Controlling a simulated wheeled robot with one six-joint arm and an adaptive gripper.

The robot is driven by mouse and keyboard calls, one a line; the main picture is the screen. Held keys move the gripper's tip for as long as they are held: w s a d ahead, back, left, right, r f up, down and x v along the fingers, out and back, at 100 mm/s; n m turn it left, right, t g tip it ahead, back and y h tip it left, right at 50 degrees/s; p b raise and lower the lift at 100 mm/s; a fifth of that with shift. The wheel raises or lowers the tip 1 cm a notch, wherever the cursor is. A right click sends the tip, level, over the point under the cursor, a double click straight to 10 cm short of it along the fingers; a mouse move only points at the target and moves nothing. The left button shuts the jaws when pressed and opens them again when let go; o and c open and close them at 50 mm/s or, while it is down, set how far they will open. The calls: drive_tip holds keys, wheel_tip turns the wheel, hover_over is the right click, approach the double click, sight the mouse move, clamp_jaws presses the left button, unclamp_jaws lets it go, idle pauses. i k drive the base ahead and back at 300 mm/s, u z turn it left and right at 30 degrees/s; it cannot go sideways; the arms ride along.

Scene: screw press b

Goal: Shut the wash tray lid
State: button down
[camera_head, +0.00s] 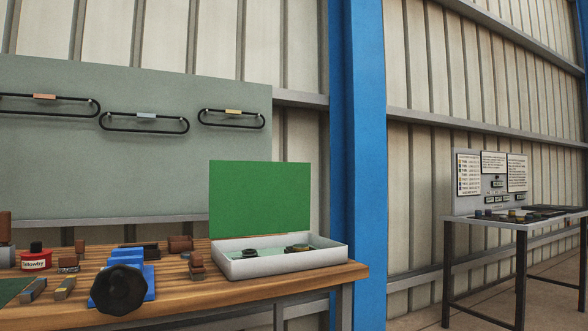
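The wash tray (290,263) is a shallow white box at the right end of the wooden workbench. It holds pale liquid and a few dark round parts (297,248). Its green lid (260,199) stands upright along the tray's back edge, so the tray is open. My gripper is not in view.
The workbench (200,300) carries a blue fixture with a black knob (119,290), a red-labelled container (36,258), and several small brown blocks and metal pieces left of the tray. A blue column (358,160) rises behind. A second table (520,224) stands at right.

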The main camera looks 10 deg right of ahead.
sight(246, 197)
drive_tip(key=z, duration=0.65)
drive_tip(key=i, duration=0.6)
drive_tip(key=z, duration=0.8)
drive_tip(key=i, duration=2.35)
drive_tip(key=u, duration=0.9)
